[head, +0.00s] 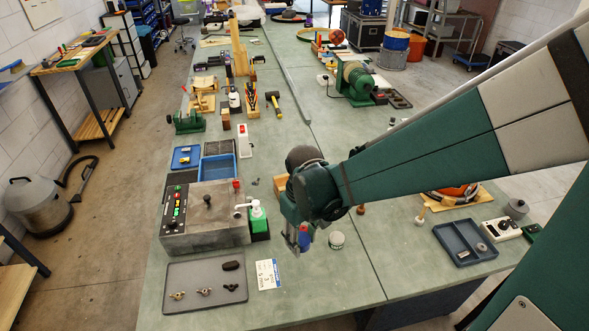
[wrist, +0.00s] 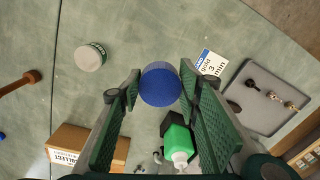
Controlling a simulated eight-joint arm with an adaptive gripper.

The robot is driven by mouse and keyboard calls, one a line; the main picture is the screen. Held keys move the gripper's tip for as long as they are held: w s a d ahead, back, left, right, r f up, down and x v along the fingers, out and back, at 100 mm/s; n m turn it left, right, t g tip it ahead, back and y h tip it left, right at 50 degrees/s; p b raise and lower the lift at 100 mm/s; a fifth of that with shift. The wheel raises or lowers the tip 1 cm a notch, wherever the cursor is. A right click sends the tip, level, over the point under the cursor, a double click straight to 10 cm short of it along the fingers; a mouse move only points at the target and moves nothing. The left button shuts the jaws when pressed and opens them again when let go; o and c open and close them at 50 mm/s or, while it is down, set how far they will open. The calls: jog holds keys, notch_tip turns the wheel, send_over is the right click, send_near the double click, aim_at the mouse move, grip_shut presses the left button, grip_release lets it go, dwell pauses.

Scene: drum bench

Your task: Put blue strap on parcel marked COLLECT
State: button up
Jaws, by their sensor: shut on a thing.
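My gripper (head: 301,246) hangs over the bench, and its fingers (wrist: 160,92) are shut on a round blue thing (wrist: 161,86), seen end-on in the wrist view. It is the only blue thing in my grasp and I take it for the blue strap, though its coil or band form cannot be made out. A brown cardboard parcel (wrist: 88,141) with a white label reading COLLECT is at the lower left of the wrist view, apart from the blue thing. In the head view the parcel (head: 280,184) is mostly hidden behind my arm.
A green-and-white bottle (wrist: 179,140) stands near the fingers. A white card (wrist: 213,63) lies beside a grey tray (head: 178,297) with small metal parts. A round tin (head: 337,240) stands to the right of my gripper. A grey machine box (head: 205,240) stands at left.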

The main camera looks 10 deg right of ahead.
jog(key=w+d+r+p, duration=0.2)
jog(key=w, duration=0.9)
jog(key=w+d+r+n+p, duration=0.1)
jog(key=w+d+r+p, duration=0.1)
jog(key=w, duration=0.9)
jog(key=w+d+r+n+p, duration=0.1)
jog(key=w+d+r+p, duration=0.2)
jog(key=w, duration=0.8)
jog(key=shift+d+r, duration=0.35)
jog(key=shift+d, duration=0.15)
jog(key=shift+f, duration=3.15)
jog(key=shift+f, duration=1.85)
jog(key=shift+f, duration=0.2)
